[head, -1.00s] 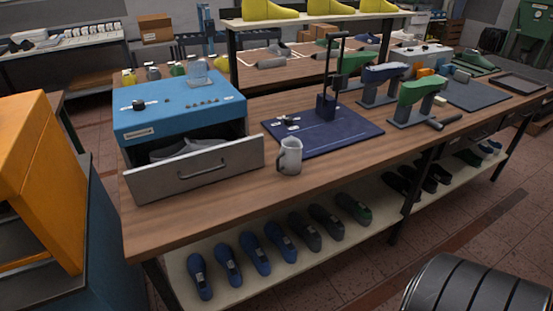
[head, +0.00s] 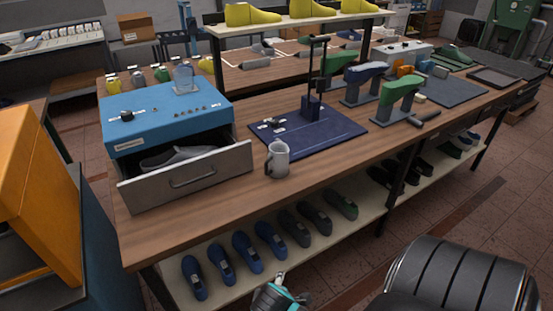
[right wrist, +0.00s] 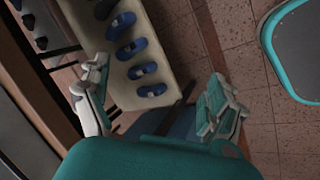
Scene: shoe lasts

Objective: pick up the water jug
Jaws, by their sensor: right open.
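A grey jug (head: 277,160) with a handle on its left stands upright at the front edge of the wooden workbench (head: 225,200), just right of an open drawer. My right gripper (head: 283,291) shows at the bottom edge of the head view, below and in front of the bench, well apart from the jug. In the right wrist view my right gripper (right wrist: 155,95) has its two fingers spread wide with nothing between them. The jug is not visible in that view. My left gripper is not in view.
The grey open drawer (head: 187,178) of a blue box (head: 165,117) juts out left of the jug. A dark blue mat (head: 325,133) with an upright stand lies behind it. The lower shelf (head: 225,285) holds several shoes; they also show in the right wrist view (right wrist: 130,48).

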